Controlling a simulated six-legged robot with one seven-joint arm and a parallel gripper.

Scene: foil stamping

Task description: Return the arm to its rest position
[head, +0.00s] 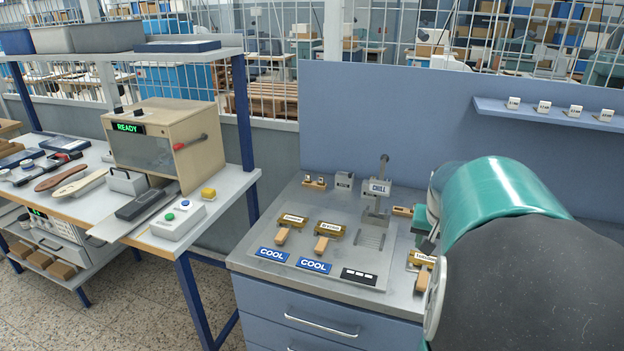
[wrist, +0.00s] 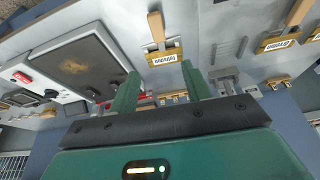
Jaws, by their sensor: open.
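My arm, teal and black, fills the right of the head view and reaches over the right end of the grey cabinet top (head: 262,243). My gripper (wrist: 160,69) shows in the wrist view with its two green fingers apart and nothing between them. In the head view my arm mostly hides the gripper. A brass stamp with a wooden handle (head: 422,279) lies just below the gripper in the head view. A labelled brass block with a wooden handle (wrist: 162,58) shows beyond the fingertips in the wrist view, apart from them.
Two brass stamps (head: 292,219) (head: 328,229) lie behind blue COOL labels (head: 313,265). A grey CHILL stand (head: 379,187) rises near the back. A blue panel (head: 400,120) with a small shelf (head: 545,112) stands behind. The left bench holds a READY machine (head: 165,140). Floor shows between the benches.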

